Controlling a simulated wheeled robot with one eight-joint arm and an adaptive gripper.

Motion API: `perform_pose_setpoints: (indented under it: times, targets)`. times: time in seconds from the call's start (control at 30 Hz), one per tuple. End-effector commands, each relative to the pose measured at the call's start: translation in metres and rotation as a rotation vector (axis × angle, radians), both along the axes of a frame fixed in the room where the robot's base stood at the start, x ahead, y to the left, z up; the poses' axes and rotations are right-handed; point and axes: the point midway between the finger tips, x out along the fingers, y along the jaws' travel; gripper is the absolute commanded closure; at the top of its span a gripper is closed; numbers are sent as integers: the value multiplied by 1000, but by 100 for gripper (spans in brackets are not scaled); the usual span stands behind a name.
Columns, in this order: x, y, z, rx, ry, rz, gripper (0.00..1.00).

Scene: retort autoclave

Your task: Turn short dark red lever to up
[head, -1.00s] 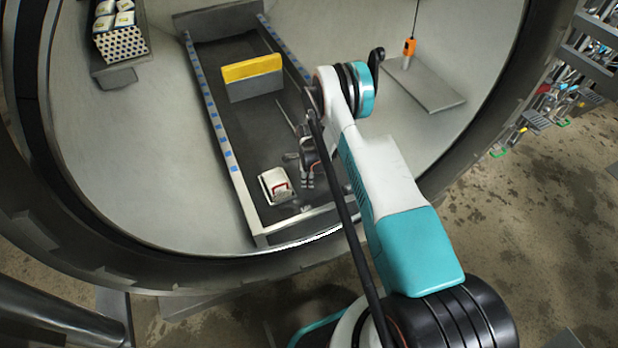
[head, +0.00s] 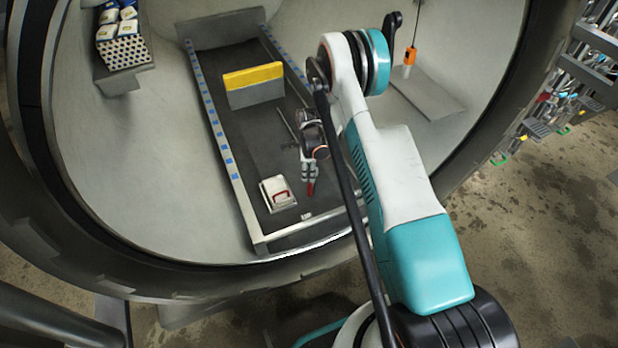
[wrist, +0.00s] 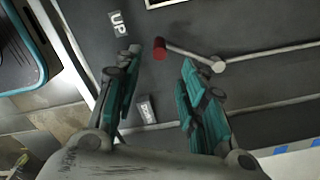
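The short lever ends in a dark red knob (wrist: 160,49), and its pale rod runs right to a round pivot (wrist: 218,65). In the wrist view the knob lies between an "UP" label (wrist: 118,22) and a lower label (wrist: 146,109) that seems to read down. My gripper (wrist: 159,63) is open, with one teal finger on each side just short of the knob; I see no clear contact. In the head view my gripper (head: 309,172) is inside the round chamber, with a small red spot (head: 311,188) at its fingertips.
A longer pale rod (wrist: 270,52) extends right from near the pivot. In the head view a white box with a red handle (head: 278,194) sits left of my gripper, and a yellow-topped block (head: 253,86) stands behind. The chamber's thick rim (head: 150,280) surrounds the workspace.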

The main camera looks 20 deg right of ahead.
Motion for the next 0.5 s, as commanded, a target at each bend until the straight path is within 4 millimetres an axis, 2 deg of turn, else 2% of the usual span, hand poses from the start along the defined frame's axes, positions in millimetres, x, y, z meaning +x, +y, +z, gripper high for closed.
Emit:
perform_pose_setpoints:
  times: [0.2, 0.5]
  targets:
    - [0, 1, 19, 1, 0, 1, 62]
    - [0, 1, 23, 0, 0, 1, 62]
